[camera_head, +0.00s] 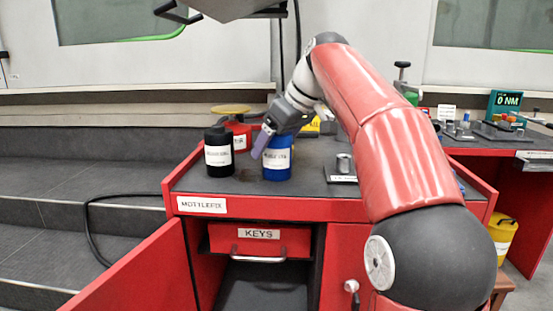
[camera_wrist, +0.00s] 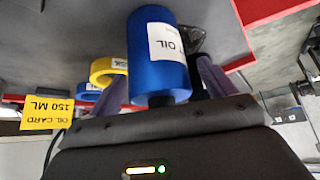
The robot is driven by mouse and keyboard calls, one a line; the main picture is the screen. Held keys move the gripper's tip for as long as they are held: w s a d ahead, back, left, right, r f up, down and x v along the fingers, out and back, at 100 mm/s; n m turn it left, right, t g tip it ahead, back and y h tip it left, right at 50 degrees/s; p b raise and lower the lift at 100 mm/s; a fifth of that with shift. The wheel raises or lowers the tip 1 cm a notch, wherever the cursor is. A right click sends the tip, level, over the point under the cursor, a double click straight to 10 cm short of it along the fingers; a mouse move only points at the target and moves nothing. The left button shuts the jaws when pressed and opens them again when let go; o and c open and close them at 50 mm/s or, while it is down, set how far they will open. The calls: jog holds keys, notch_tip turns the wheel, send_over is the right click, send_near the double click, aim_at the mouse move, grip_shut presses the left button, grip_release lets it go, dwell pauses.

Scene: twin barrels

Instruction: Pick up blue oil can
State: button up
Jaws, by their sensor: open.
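The blue oil can (camera_head: 278,172) stands upright on the red workbench's dark top, with a white label on its side. In the wrist view the blue can (camera_wrist: 158,72) lies between two purple fingers, its narrow dark cap end near the gripper body. My gripper (camera_head: 264,143) is open at the can's upper part; one purple finger covers part of its label in the head view. In the wrist view the fingers of my gripper (camera_wrist: 165,88) flank the can. I cannot tell whether either finger touches it.
A black can (camera_head: 219,170) and a red can (camera_head: 241,133) stand just left of the blue can. A yellow oil card (camera_wrist: 47,114) shows in the wrist view. The workbench (camera_head: 310,207) has a raised red edge and an open door (camera_head: 140,275) below.

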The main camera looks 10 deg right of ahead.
jog(key=shift+x, duration=0.75)
jog(key=shift+c, duration=0.4)
jog(key=c, duration=1.2)
jog(key=shift+r, duration=0.2)
